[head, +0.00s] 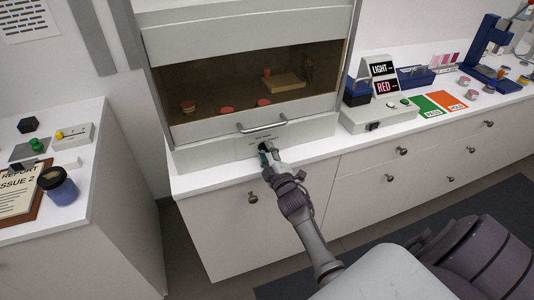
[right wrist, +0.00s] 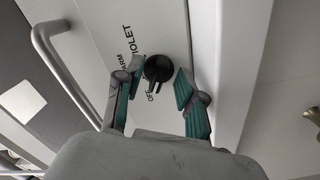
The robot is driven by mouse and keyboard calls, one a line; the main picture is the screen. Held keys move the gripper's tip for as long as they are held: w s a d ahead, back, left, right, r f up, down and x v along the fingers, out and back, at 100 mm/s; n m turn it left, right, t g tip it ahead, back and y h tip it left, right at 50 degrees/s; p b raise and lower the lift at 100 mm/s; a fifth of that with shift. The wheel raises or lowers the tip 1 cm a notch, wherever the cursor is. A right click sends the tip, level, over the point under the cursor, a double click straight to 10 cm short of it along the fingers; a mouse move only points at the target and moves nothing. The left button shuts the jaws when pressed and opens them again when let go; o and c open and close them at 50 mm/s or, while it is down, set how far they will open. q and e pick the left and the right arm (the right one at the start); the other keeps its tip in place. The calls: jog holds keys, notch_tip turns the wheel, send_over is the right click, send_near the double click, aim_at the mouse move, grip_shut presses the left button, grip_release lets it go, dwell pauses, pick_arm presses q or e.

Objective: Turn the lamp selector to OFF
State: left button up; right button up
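The lamp selector is a small black knob (head: 263,147) on the front panel of the white cabinet, below the bar handle. In the right wrist view the knob (right wrist: 158,68) has a short pointer on its lower side, near the printed word OFF. The words VIOLET and a partly hidden one ending in ARM are printed to its left. My right gripper (head: 267,158) is at the panel. In the right wrist view its green-padded fingers (right wrist: 160,75) stand on either side of the knob, open, with a small gap on each side. My left gripper is not in view.
The cabinet's bar handle (head: 263,123) sits just above the selector. Behind the cabinet's window (head: 225,85) are several reddish pieces and a tan block. A white device with LIGHT and RED signs (head: 380,85) stands to the right. The counter edge runs below the panel.

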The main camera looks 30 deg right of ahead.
jog(key=shift+s, duration=0.25)
jog(key=v, duration=1.1)
jog(key=shift+s+a, duration=0.2)
jog(key=shift+s, duration=0.05)
jog(key=s+a+f+m+g+y, duration=0.1)
jog(key=s+a+f+g, duration=0.25)
jog(key=f, duration=0.75)
jog(key=s+a+f+m+g+y, duration=0.1)
jog(key=s+a+f+m+g, duration=0.3)
jog(key=f, duration=0.6)
jog(key=s+a+f+n+g+y, duration=0.15)
jog(key=s+f, duration=0.35)
jog(key=f, duration=0.6)
jog(key=s+a+f+m+g, duration=0.1)
jog(key=s+f+g, duration=0.2)
jog(key=s+f, duration=0.4)
jog(key=s+a+f+m+g, duration=0.1)
jog(key=s+f+g, duration=0.3)
jog(key=s, duration=1.7)
notch_tip(320, 180, down, 4)
jog(key=shift+s+a+r+m+g+b, duration=0.1)
jog(key=shift+s+a+m+g+b, duration=0.2)
jog(key=shift+m, duration=0.45)
